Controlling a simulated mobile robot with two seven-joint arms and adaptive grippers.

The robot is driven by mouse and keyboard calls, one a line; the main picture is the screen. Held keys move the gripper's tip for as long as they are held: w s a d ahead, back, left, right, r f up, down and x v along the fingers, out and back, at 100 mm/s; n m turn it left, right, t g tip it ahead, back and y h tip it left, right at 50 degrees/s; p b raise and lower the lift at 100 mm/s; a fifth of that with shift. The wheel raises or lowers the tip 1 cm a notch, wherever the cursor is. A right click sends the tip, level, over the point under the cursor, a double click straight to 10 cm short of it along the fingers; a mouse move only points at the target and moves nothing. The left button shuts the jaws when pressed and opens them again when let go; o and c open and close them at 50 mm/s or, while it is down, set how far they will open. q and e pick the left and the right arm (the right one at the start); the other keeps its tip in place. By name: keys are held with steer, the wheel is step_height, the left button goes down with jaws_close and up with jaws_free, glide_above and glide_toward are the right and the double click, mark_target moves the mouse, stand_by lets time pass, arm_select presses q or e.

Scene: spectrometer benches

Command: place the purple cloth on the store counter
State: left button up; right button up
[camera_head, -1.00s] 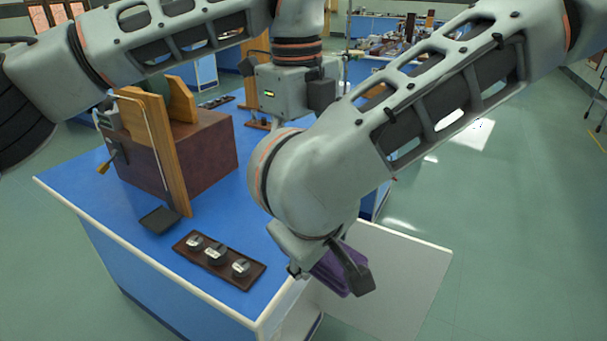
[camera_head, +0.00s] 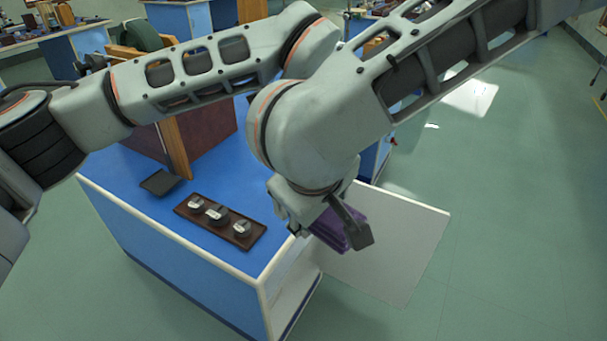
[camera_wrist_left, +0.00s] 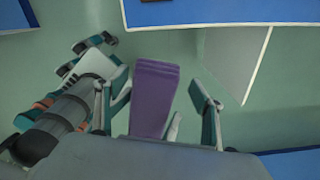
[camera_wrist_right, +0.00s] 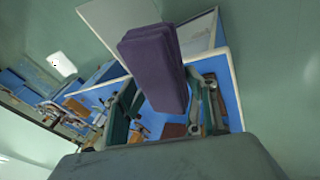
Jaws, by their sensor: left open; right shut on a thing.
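The purple cloth (camera_head: 338,231) is a thick folded pad. My right gripper (camera_head: 325,222) is shut on it, beyond the near right corner of a blue-topped bench. In the right wrist view the cloth (camera_wrist_right: 155,65) sticks out from between the fingers. My left gripper is hidden behind my right arm in the head view. In the left wrist view my left gripper (camera_wrist_left: 160,90) is open, and the cloth (camera_wrist_left: 152,100) appears between its fingers; I cannot tell whether they touch it. The blue bench top (camera_head: 135,170) is visible; I cannot tell which surface is the store counter.
A brown tray (camera_head: 250,240) with three small round tins lies near the bench's front edge. A dark square dish (camera_head: 161,182) lies behind it. A pale panel (camera_head: 395,245) juts out at the right of the bench. Open green floor (camera_head: 510,240) lies further right.

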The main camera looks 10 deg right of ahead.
arm_select(q)
steer(key=shift+f, duration=0.2)
steer(key=c, duration=1.2)
arm_select(e)
steer(key=shift+c, duration=0.2)
arm_select(q)
steer(key=shift+c, duration=0.2)
arm_select(e)
steer(key=o, duration=1.2)
steer(key=shift+o, duration=0.2)
